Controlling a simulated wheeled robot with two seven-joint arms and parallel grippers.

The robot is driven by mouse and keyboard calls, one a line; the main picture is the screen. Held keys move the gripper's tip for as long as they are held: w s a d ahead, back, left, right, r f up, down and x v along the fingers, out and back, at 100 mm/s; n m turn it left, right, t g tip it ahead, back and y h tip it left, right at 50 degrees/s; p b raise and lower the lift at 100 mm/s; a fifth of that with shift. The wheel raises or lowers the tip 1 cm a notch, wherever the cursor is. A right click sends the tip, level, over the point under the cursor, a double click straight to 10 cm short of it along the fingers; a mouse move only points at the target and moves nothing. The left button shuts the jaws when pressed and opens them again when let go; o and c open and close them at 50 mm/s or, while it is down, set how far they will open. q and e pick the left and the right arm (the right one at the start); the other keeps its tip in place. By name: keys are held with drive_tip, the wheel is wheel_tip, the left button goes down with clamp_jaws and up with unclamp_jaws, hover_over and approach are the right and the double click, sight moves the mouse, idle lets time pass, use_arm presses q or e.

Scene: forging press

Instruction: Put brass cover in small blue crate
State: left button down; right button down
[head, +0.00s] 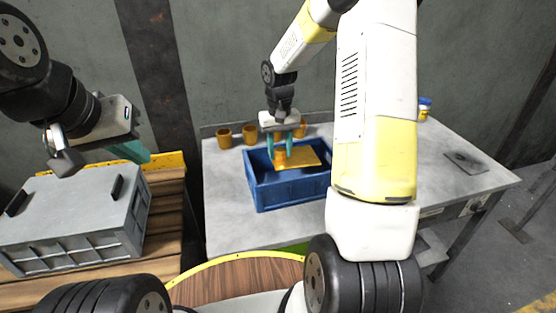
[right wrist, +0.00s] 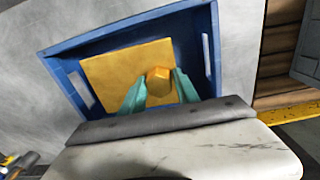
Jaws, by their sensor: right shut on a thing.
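The brass cover (head: 304,155) is a flat golden plate with a raised knob. In the head view it is over the small blue crate (head: 290,190), near the height of its rim. My right gripper (head: 285,153) is shut on the cover's knob, and the right wrist view shows the teal fingers on either side of the knob (right wrist: 159,80). In that view the plate (right wrist: 125,72) lies within the outline of the crate (right wrist: 62,72). I cannot tell whether the plate touches the crate. My left gripper (head: 134,152) is above the grey lidded box, and its fingers are partly hidden.
The crate stands on a grey table (head: 228,215). Several brass cups (head: 224,138) stand behind it. A grey lidded box (head: 80,210) rests on wooden planks at the left. A dark flat plate (head: 467,162) and a small blue-and-yellow container (head: 425,107) are on the table's right side.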

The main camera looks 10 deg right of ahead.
drive_tip(key=f, duration=0.5)
drive_tip(key=w+f, duration=0.1)
drive_tip(key=f, duration=0.1)
drive_tip(key=shift+f, duration=2.15)
drive_tip(key=c, duration=0.9)
unclamp_jaws()
drive_tip(key=shift+s, duration=0.1)
drive_tip(key=shift+r, duration=0.1)
